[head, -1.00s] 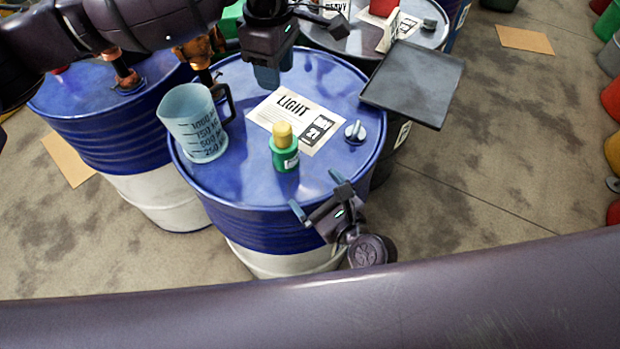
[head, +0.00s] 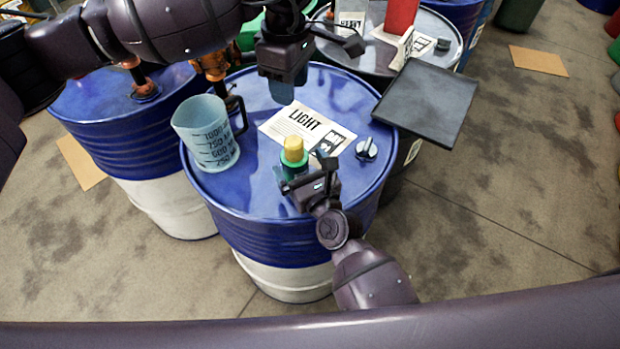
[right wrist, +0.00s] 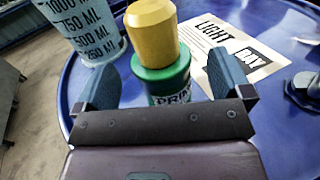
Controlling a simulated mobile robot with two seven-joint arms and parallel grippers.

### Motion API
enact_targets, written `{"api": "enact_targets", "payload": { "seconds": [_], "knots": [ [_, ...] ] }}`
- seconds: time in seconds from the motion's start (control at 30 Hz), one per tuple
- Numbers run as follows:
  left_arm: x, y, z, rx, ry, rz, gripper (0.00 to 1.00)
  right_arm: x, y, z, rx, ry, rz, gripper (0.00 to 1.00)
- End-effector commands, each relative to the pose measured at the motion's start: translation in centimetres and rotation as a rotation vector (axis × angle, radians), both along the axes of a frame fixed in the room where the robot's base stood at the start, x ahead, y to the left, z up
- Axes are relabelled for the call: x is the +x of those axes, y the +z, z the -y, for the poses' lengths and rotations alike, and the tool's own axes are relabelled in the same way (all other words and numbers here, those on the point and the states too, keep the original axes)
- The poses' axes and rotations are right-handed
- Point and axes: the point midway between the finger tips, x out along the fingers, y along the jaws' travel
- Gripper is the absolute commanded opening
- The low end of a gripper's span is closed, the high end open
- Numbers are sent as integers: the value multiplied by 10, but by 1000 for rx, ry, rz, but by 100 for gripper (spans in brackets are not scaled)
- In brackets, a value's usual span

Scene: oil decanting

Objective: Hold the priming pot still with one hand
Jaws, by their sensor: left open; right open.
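The priming pot, a small green pot with a yellow cap (head: 294,150), stands upright on the front blue drum's top (head: 228,184). In the right wrist view the pot (right wrist: 160,80) shows part of its label, and its lower part is hidden behind my gripper. My right gripper (head: 308,178) is at the near side of the pot. Its open fingers (right wrist: 168,82) stand left and right of the pot, with a gap visible at each side. My left gripper (head: 282,92) is above the far part of the drum top, open, with nothing seen in it.
A measuring jug (head: 207,133) with a dark handle stands left of the pot. A "LIGHT" card (head: 290,122) lies behind it, and a grey valve knob (head: 366,149) is at its right. A dark tray (head: 428,100) lies to the right. A second blue drum (head: 110,115) is at left.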

Motion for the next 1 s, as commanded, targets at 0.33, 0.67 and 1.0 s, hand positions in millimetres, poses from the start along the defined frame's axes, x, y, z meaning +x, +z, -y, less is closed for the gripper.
{"api": "enact_targets", "payload": {
  "seconds": [0.33,0.67,1.0],
  "knots": [
    [0,0,0,0,0,0,43,23,0,-10,-1,0,0,97],
    [0,0,0,0,0,0,43,23,0,-10,-1,0,0,87],
    [0,0,0,0,0,0,43,23,0,-10,-2,0,1,35]
  ]
}}
